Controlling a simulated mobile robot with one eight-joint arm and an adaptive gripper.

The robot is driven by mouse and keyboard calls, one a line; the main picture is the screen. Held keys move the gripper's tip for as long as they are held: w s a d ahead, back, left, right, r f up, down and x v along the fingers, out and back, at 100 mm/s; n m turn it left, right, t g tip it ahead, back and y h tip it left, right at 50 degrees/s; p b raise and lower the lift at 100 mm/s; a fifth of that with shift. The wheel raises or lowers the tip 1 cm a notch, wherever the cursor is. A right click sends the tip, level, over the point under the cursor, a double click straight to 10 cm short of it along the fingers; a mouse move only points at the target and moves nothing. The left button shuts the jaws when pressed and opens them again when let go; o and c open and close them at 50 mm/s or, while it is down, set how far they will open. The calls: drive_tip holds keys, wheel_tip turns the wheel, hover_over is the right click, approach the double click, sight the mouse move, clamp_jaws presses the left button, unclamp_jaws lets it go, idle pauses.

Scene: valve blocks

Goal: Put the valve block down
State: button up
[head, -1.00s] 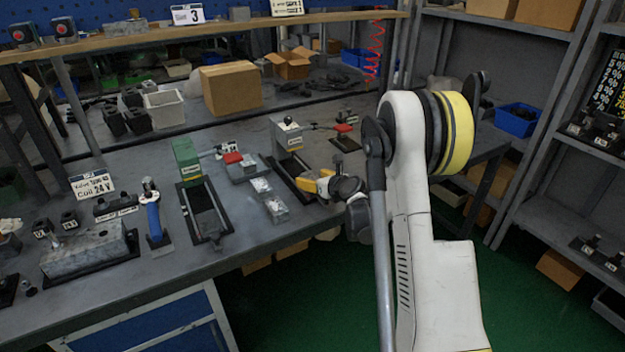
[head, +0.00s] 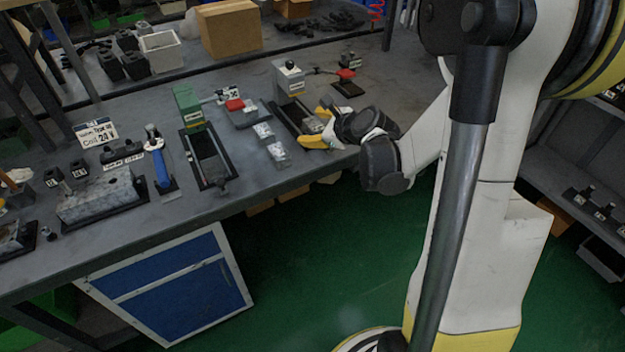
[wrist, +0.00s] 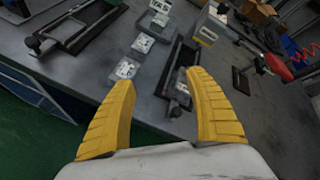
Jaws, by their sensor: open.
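My gripper (head: 313,127) is at the front end of a black fixture with a grey upright block (head: 288,78) at its back. In the wrist view its two yellow fingers (wrist: 160,80) are spread apart, open. A small greyish piece (wrist: 181,84), probably the valve block, sits in the fixture's channel between the fingertips in that picture. I cannot tell whether a finger touches it. In the head view the fingers partly hide this piece. Two small grey blocks with white tops (head: 263,131) lie on the bench left of the fixture.
A similar fixture with a green upright block (head: 188,104) stands further left. A red-handled tool (head: 345,75) lies right of the grey upright block. A large grey block (head: 98,195) and a blue-handled tool (head: 160,165) are at the left. The bench's front edge (head: 270,196) runs below my gripper.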

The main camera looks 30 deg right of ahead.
drive_tip(key=s+a+r+n+g, duration=0.3)
drive_tip(key=s+a+r+n, duration=0.3)
drive_tip(key=s+a+n, duration=0.75)
drive_tip(key=s+n+g+h, duration=0.1)
drive_tip(key=s+n, duration=1.1)
drive_tip(key=n, duration=0.2)
drive_tip(key=shift+s+a+g, duration=0.2)
drive_tip(key=shift+a+g, duration=0.15)
drive_tip(key=shift+g, duration=0.05)
drive_tip(key=shift+r, duration=0.1)
